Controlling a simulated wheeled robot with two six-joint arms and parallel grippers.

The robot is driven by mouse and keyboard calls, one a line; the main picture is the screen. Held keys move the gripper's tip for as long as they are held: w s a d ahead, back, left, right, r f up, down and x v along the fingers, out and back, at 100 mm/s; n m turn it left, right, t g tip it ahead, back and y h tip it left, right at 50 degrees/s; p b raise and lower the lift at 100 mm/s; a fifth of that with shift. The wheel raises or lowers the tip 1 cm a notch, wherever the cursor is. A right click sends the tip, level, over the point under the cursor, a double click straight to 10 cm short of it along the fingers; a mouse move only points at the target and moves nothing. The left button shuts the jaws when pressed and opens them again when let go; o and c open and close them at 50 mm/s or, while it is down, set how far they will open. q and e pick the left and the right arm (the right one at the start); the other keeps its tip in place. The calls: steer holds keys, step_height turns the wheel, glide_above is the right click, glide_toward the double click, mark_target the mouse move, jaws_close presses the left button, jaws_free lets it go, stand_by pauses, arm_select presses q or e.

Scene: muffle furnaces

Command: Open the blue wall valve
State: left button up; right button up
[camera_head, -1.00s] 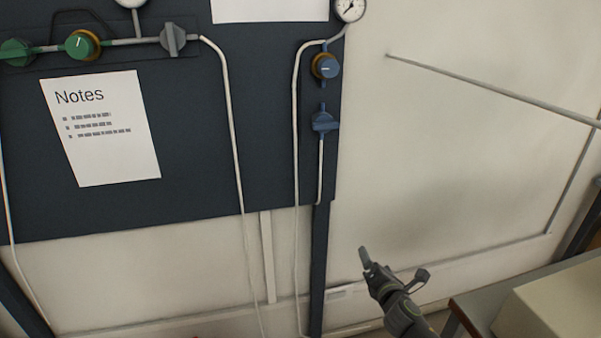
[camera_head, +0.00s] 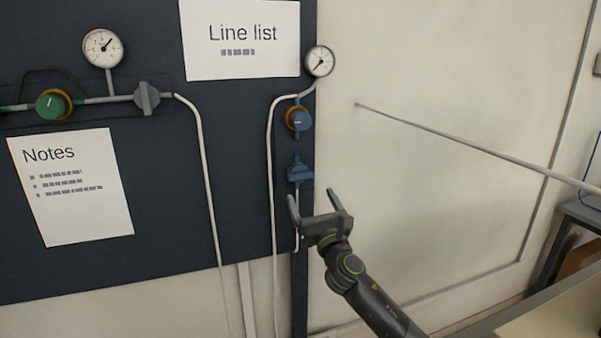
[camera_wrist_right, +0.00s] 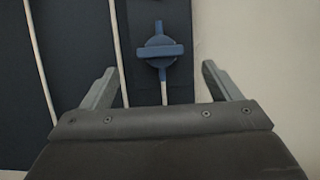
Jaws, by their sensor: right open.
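The blue wall valve (camera_head: 300,173) is on the right edge of the dark wall panel, below a blue knob with a yellow-brown ring (camera_head: 298,118). My right gripper (camera_head: 312,200) is open and empty, just below and in front of the valve in the head view. In the right wrist view the valve (camera_wrist_right: 160,50) has a round body with its handle bar lying crosswise. It shows beyond and between the two open fingers (camera_wrist_right: 160,85), apart from them. My left gripper is not in view.
A gauge (camera_head: 319,61) sits above the blue knob. White tubes (camera_head: 271,190) run down beside the valve. A green knob (camera_head: 52,104) and a grey valve (camera_head: 147,98) are further left. A thin rod (camera_head: 460,147) crosses the wall at right. A table (camera_head: 560,310) stands at lower right.

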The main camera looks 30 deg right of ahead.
mark_target(302, 178)
steer(key=x, duration=0.9)
steer(key=shift+w, duration=0.1)
steer(key=shift+f, duration=0.1)
steer(key=shift+c, duration=0.3)
steer(key=c, duration=0.9)
